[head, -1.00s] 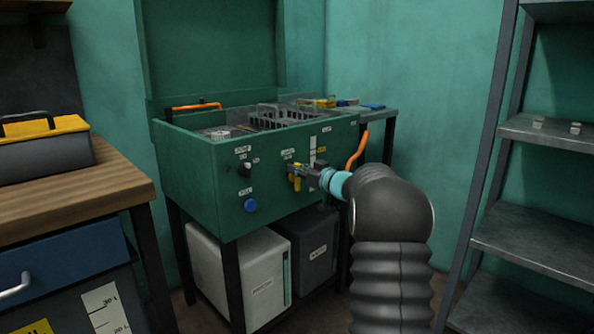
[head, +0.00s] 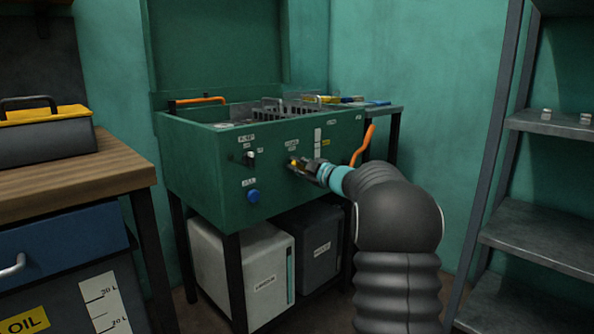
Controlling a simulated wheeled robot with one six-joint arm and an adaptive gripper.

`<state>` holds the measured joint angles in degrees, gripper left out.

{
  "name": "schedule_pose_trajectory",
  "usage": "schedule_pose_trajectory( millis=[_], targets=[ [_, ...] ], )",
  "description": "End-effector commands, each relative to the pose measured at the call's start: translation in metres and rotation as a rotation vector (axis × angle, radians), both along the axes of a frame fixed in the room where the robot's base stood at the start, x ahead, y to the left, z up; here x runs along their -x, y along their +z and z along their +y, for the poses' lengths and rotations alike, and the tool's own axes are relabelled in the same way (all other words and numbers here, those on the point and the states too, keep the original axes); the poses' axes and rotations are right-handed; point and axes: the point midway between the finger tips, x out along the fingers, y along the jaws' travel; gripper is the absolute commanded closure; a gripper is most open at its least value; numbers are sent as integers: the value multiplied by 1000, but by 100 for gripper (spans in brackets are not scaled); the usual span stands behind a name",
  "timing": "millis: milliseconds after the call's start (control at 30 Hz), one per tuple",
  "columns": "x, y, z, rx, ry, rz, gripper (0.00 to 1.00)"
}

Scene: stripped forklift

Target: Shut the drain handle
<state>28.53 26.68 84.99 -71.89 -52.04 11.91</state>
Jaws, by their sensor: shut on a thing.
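The yellow drain handle (head: 294,163) is on the front panel of the green parts washer (head: 222,191), right of the blue knob. Only a small yellow piece of it shows, at the tip of my gripper (head: 303,167). My gripper is shut on it, reaching in from the right with the arm about level. The rest of the handle is hidden behind the jaws, so its exact angle cannot be told.
A blue knob (head: 253,196) and a small switch (head: 249,158) sit left of the handle. An orange hose (head: 363,145) hangs to the right. White (head: 263,274) and dark (head: 316,248) containers stand below. A workbench (head: 76,187) is left, a metal shelf (head: 553,189) right.

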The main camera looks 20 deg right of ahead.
Motion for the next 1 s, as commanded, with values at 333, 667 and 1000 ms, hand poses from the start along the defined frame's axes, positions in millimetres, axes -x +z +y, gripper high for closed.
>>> schedule_pose_trajectory(
  millis=[333, 667, 1000],
  targets=[
    [1, -17, 2, 303, -4, -103, 100],
    [2, -20, 3, 533, -5, -187, 100],
    [2, -22, 3, 651, -6, -229, 100]
  ],
)
